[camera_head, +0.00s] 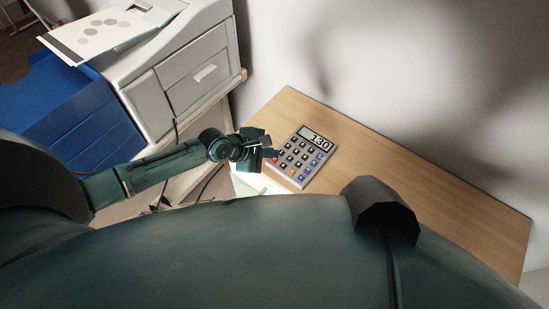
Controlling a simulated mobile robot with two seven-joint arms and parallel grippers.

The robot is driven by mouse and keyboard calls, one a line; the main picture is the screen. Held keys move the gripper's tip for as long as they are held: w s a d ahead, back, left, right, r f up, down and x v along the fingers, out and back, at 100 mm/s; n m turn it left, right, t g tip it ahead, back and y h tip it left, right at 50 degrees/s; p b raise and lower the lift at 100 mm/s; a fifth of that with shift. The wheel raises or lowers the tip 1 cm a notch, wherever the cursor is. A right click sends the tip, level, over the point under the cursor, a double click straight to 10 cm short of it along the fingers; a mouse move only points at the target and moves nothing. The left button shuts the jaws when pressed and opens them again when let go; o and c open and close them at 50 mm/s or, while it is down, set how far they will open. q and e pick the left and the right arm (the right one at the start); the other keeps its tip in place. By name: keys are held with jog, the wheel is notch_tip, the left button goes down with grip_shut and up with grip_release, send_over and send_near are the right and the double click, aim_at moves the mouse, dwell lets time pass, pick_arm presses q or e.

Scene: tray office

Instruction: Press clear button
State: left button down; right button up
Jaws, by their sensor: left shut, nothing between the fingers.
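A grey calculator (314,152) lies on the wooden desk, turned at an angle, with dark keys, a few blue ones, an orange one and a red one. Its display (319,138) appears to read 180. My left gripper (272,154) is shut and empty at the calculator's left edge, beside the red key. I cannot tell whether its tips touch the key or hover above it. Key labels are too small to read. My right gripper is not in view.
The wooden desk (420,196) is clear to the right of the calculator, against a pale wall. A white printer (185,80) stands at the upper left, beside a blue box (75,115). My own body fills the lower part of the view.

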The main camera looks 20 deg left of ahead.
pick_arm(q)
jog(key=shift+f, duration=0.25)
jog(key=shift+f, duration=0.4)
dwell(0.5)
jog(key=shift+r, duration=0.15)
jog(key=shift+r+p, duration=0.7)
jog(key=shift+p, duration=0.15)
notch_tip(320, 180, up, 3)
jog(key=p, duration=0.3)
jog(key=shift+p, duration=0.3)
jog(key=shift+r+b, duration=0.2)
jog(key=shift+b, duration=0.2)
jog(key=shift+r, duration=0.8)
